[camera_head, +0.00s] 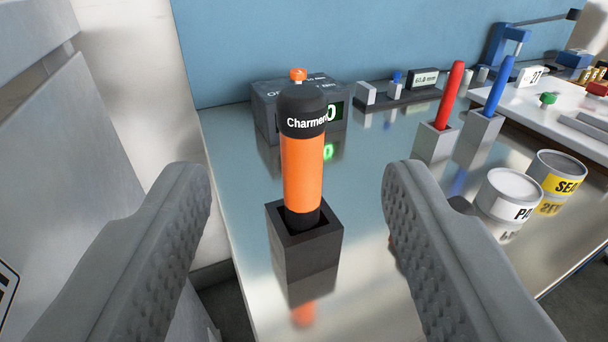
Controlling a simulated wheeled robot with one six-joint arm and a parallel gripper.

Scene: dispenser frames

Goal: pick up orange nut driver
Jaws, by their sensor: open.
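The orange nut driver (303,168) stands upright in a small dark square holder (306,252) on the shiny table. Its handle is orange with a black cap that carries white lettering, and its lower end is hidden in the holder. My gripper (297,185) is open and empty. Its two grey textured fingers show at the left and right of the picture, with the driver between them in the view. No contact shows between the fingers and the driver, and I cannot tell how far ahead of the fingertips it stands.
Behind the driver is a grey box with a green display (265,108). To the right stand a red tool (451,92) and a blue tool (499,84) in grey holders, and two cans, one marked SEA (556,177). A grey panel (75,130) rises at the left.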

